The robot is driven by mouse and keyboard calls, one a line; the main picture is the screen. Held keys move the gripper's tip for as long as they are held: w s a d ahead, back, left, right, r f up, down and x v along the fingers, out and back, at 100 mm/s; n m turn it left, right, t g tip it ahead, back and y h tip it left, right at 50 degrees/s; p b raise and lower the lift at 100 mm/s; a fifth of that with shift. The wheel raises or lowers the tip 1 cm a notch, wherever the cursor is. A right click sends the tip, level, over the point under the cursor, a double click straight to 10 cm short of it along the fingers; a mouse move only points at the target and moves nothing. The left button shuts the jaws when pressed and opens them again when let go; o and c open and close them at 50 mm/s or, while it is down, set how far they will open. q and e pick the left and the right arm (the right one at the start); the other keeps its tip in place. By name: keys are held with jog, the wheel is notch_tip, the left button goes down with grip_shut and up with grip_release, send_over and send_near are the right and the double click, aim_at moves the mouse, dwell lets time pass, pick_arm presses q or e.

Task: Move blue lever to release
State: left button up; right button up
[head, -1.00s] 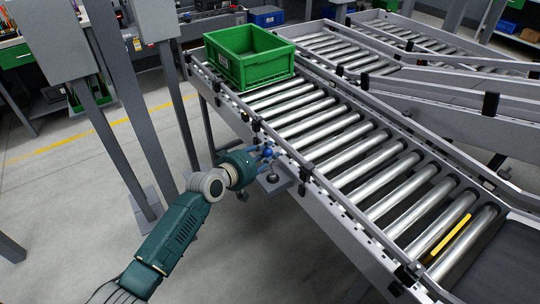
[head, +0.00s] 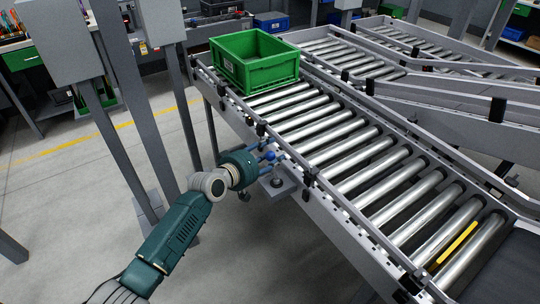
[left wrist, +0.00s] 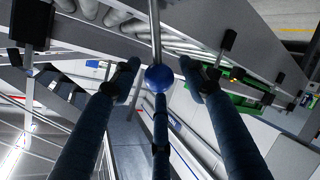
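The blue lever is a thin metal rod with a blue ball knob (head: 270,156). It stands on a small grey bracket (head: 281,187) at the near side of the roller conveyor. In the left wrist view the knob (left wrist: 159,78) sits near the middle, with the rod running up from it. My left gripper (head: 266,157) reaches the lever from the left. Its fingers also show in the left wrist view (left wrist: 160,88), spread open on both sides of the knob, with a third finger below. I cannot tell whether any finger touches it. My right gripper is not in view.
A green crate (head: 254,69) stands on the far end of the roller conveyor (head: 350,150). The conveyor's side rail (head: 335,208) runs close beside the lever. Grey posts (head: 128,120) stand left of my arm. The floor (head: 60,200) there is otherwise mostly clear.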

pick_arm(q)
jog(key=shift+f, duration=0.15)
jog(key=shift+s+a, duration=0.25)
jog(key=shift+s, duration=0.25)
jog(key=v, duration=1.1)
jog(key=shift+r, duration=0.25)
jog(key=shift+w, duration=0.1)
